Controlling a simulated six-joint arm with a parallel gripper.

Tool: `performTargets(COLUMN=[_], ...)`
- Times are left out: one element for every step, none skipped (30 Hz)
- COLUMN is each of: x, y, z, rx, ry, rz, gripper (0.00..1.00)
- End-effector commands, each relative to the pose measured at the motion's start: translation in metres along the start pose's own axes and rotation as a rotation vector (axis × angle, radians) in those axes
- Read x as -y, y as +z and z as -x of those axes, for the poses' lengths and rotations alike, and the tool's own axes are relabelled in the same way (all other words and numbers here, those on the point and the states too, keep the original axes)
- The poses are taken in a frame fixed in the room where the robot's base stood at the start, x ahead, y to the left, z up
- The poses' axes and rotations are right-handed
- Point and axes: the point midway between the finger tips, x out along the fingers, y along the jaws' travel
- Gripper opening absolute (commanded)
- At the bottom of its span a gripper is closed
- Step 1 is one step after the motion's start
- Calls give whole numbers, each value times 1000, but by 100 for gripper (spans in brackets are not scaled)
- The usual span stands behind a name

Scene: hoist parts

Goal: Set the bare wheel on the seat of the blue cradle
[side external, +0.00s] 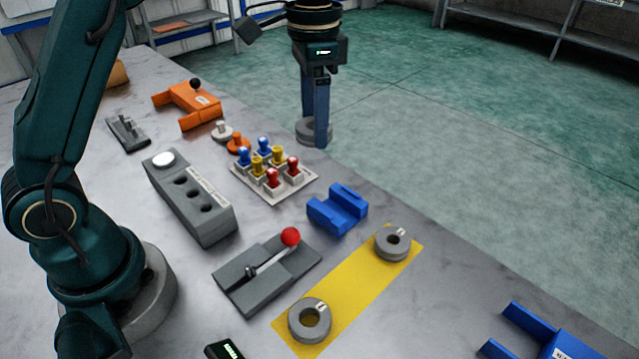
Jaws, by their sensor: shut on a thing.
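My gripper (316,135) points down at the top middle, shut on a grey wheel (303,128). The fingers hide part of this wheel, and no white mark shows on its visible part. It is held in the air, seen against the green floor past the table's far edge. The blue cradle (338,209) stands on the table below and a little right of it in the picture, with a dip between two raised sides. The dip is empty. The gripper and wheel are clear of the cradle.
Two grey wheels with white marks, one near (310,320) and one far (393,243), lie on a yellow strip (350,293). A peg tray (245,178), red-knobbed lever (290,237) and grey block (215,228) stand left. A blue forked bracket (530,320) is lower right.

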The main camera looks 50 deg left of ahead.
Motion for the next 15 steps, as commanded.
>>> performTargets(x=[-8,-11,-17,-21,-25,-30,-31,-32,-34,-35,-36,-37,-38,-38,-38], y=[-11,-16,-21,-25,-27,-29,-29,-28,-29,-29,-29,-29,-29,-29,-29], z=[-8,-12,-18,-22,-26,-31,-33,-35,-37,-38,-39,-41,-42,-43,-46], rx=[2,2,3,4,3,3,2,1,0,0,-1,-2,-2,-1,0], ry=[1,1,1,2,1,1,1,0,0,0,0,-1,-1,-1,0], rz=[-31,-47,-68,-84,-96,-109,-114,-117,-122,-125,-127,-131,-133,-133,-133], gripper=[0,0,0,0,0,0,0,0,0,0,0,0,0,0,0])
